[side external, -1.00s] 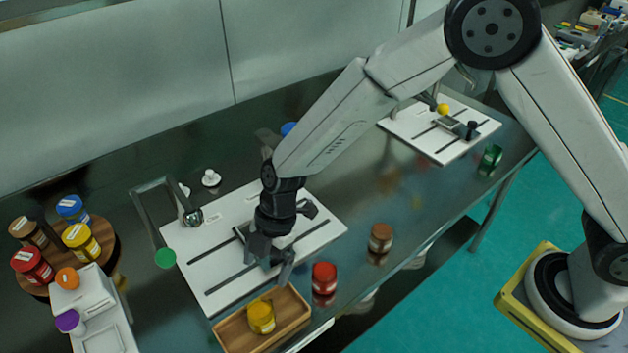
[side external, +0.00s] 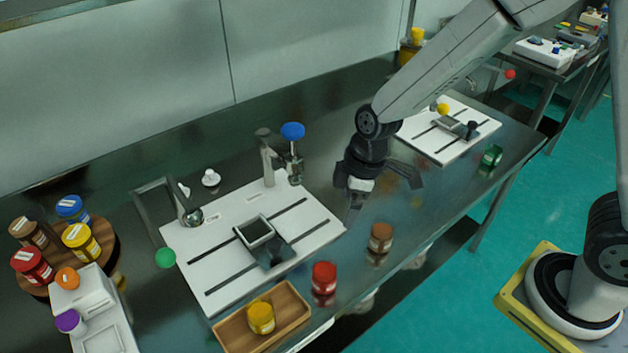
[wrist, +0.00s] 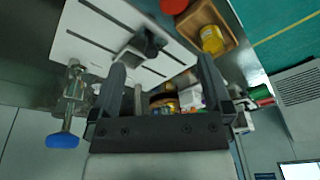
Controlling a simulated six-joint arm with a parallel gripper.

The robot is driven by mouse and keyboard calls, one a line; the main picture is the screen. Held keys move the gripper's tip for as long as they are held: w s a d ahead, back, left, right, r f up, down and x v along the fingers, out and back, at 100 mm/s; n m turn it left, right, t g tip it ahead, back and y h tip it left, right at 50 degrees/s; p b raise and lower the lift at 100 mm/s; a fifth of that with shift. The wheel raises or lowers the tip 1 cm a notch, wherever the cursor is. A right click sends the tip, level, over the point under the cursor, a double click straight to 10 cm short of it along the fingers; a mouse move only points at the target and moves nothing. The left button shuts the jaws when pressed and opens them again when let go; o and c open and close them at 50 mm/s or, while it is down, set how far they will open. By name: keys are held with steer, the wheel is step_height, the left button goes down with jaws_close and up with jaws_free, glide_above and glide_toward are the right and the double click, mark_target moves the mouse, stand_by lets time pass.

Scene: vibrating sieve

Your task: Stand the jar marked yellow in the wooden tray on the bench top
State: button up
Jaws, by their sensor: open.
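The yellow jar (side external: 261,317) stands in the wooden tray (side external: 293,307) at the front of the bench. It also shows in the wrist view (wrist: 211,38), inside the tray (wrist: 234,43). My gripper (side external: 380,200) is open and empty. It hangs above the bench to the right of the near white board, well away from the tray. Another yellow-lidded jar (side external: 80,241) stands on the round wooden stand at the left. The print on the labels is too small to read.
A red jar (side external: 324,278) and a brown jar (side external: 380,237) stand near the front edge, between tray and gripper. The white board (side external: 225,283) carries a clamp post with a blue knob (side external: 292,131). A green jar (side external: 491,155) is at the far right.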

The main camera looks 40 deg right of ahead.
steer(key=s+d+r+m+t+h, duration=0.1)
steer(key=s+d+r+m+h, duration=0.1)
steer(key=s+d+m, duration=0.5)
steer(key=shift+s+d+r+m+t, duration=0.35)
steer(key=shift+d+m, duration=1.25)
steer(key=shift+d, duration=0.85)
